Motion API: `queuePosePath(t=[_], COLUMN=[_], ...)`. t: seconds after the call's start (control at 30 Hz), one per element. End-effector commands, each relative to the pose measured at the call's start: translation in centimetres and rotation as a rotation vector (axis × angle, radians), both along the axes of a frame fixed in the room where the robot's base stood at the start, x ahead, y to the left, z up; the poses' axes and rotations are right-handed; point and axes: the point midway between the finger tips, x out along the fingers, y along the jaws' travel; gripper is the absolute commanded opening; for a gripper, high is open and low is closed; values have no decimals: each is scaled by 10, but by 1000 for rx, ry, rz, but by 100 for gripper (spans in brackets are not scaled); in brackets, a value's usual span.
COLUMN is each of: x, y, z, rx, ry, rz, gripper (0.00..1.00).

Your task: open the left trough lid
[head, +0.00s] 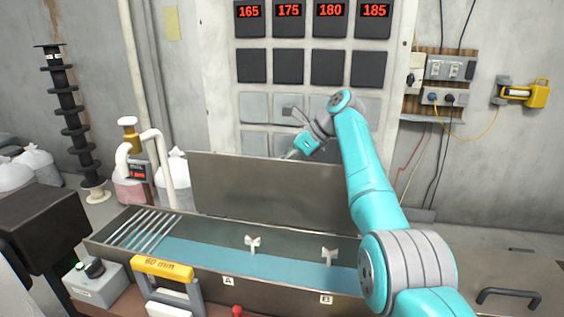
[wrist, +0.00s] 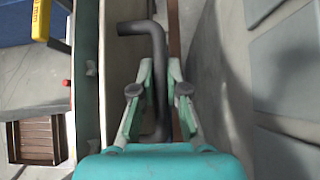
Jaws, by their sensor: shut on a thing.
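The left trough lid (head: 262,190) is a grey metal panel. It stands raised, near upright, along the back edge of the open left trough (head: 190,272), and blue liquid shows inside. My gripper (head: 290,156) is at the lid's top edge, partly behind it. In the wrist view my gripper (wrist: 160,78) is shut on the lid's dark bent handle (wrist: 156,38), which runs between the two fingers. The handle is hidden behind the lid in the head view.
A right lid (head: 450,265) with a dark handle (head: 505,293) lies flat at the right. A yellow-handled tool (head: 163,268) stands at the trough's front. White pipes (head: 160,165) rise at the trough's left end. A panel wall with red numbers (head: 310,12) stands behind.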

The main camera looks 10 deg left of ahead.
Motion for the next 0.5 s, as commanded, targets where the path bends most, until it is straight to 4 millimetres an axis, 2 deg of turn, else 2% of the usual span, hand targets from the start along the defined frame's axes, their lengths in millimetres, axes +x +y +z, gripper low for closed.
queuePosePath(t=[0.47,0.5], x=[-1,-1], y=[0,0], z=[-1,-1], rx=[1,0], ry=[11,11], rz=[0,0], gripper=[0,23])
